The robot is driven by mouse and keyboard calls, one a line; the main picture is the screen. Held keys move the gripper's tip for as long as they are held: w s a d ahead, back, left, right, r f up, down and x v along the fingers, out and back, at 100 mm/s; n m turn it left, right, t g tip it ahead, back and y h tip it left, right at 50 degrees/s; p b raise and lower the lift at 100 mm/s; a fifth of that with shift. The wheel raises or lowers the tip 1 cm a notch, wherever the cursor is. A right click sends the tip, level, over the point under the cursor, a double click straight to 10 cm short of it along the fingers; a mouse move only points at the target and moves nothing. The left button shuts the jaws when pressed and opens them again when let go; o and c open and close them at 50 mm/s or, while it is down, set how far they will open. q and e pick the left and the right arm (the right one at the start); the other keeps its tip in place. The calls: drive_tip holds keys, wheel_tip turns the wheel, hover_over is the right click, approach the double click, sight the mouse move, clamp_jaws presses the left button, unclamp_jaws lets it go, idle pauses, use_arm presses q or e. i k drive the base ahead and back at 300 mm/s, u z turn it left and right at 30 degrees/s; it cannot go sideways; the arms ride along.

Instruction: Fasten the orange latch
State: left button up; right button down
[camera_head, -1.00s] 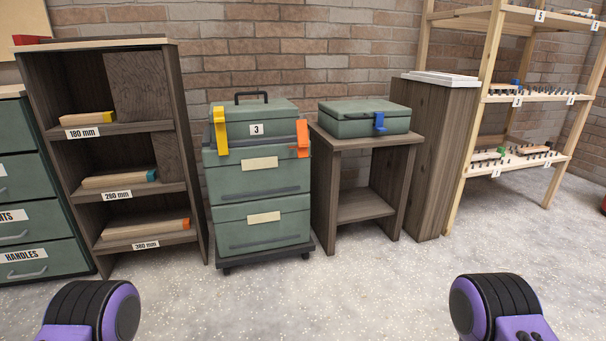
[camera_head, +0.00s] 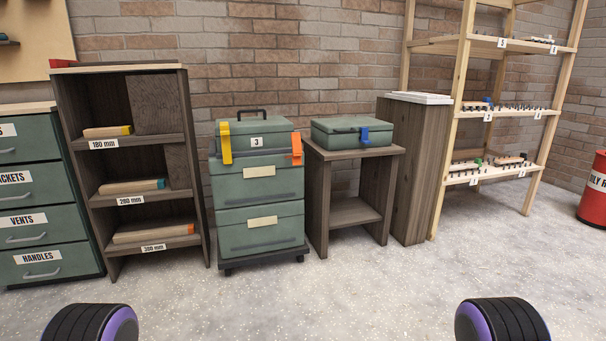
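The orange latch (camera_head: 297,149) hangs at the right front corner of the green top box (camera_head: 276,132) of a stacked tool chest (camera_head: 257,181). The box carries a label 3 and a black handle. Whether the latch is hooked or loose is too small to tell. A yellow latch (camera_head: 226,143) is on the left front corner of the same box. The chest stands on the floor ahead, well out of reach of what shows of me. Only dark, purple-edged parts of my two arms show at the bottom edge; neither gripper is in view.
A small table (camera_head: 345,152) right of the chest bears a green case (camera_head: 331,136) with a blue latch. A dark shelf unit (camera_head: 200,201) stands left of the chest. A red drum (camera_head: 592,205) stands far right. The floor (camera_head: 330,290) in front is clear.

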sight(297, 157)
drive_tip(key=z, duration=0.1)
drive_tip(key=i, duration=1.2)
drive_tip(key=u, duration=0.55)
